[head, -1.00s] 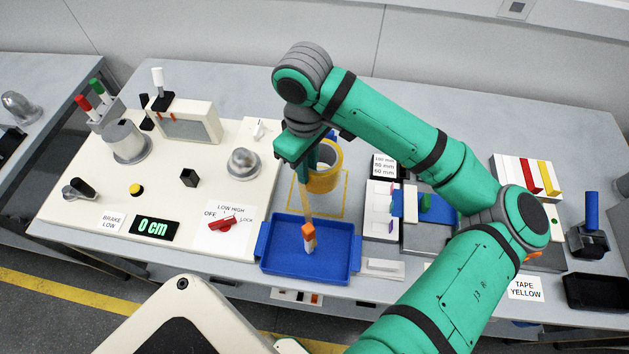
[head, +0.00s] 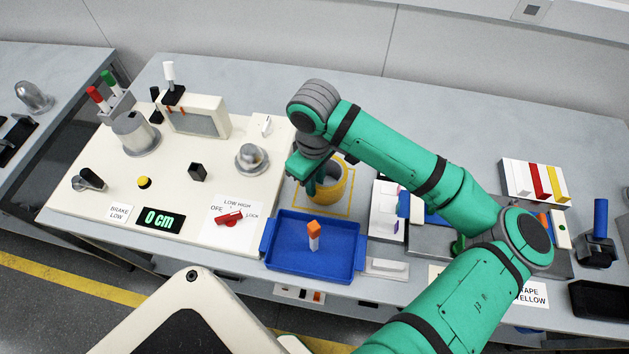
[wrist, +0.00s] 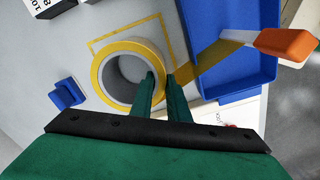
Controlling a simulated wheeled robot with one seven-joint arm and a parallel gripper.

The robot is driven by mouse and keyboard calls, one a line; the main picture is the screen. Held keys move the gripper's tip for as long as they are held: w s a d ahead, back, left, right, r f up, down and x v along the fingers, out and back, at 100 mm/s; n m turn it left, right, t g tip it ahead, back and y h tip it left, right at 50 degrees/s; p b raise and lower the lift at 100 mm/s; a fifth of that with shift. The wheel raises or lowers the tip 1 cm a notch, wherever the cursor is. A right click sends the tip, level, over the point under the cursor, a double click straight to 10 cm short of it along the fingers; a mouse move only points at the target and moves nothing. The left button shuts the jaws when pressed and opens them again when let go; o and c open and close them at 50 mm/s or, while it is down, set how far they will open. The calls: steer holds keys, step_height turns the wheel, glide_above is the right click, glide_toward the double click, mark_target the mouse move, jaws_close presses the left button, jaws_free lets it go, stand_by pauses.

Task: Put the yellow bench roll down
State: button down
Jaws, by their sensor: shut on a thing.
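The yellow bench roll (head: 343,192) is a short yellow ring with a wide grey-lined hole. It also shows in the wrist view (wrist: 101,82). My gripper (head: 318,192) is shut on the roll's near wall; in the wrist view one finger of my gripper (wrist: 161,80) is inside the hole and the other outside. The roll is upright over the yellow square outline (wrist: 170,45) on the bench, covering part of it. I cannot tell whether its base touches the bench. A flat yellow-brown strip (wrist: 208,62) runs from beside the fingers across the blue tray.
The blue tray (head: 275,262) lies just in front of the roll. An orange-topped white piece (head: 314,236) stands in it. The cream control panel (head: 180,205) is to the left. A small blue block (wrist: 66,93) shows beside the roll.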

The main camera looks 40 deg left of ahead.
steer(key=c, duration=1.7)
jaws_free()
steer(key=shift+w+r, duration=0.1)
step_height(320, 180, up, 12)
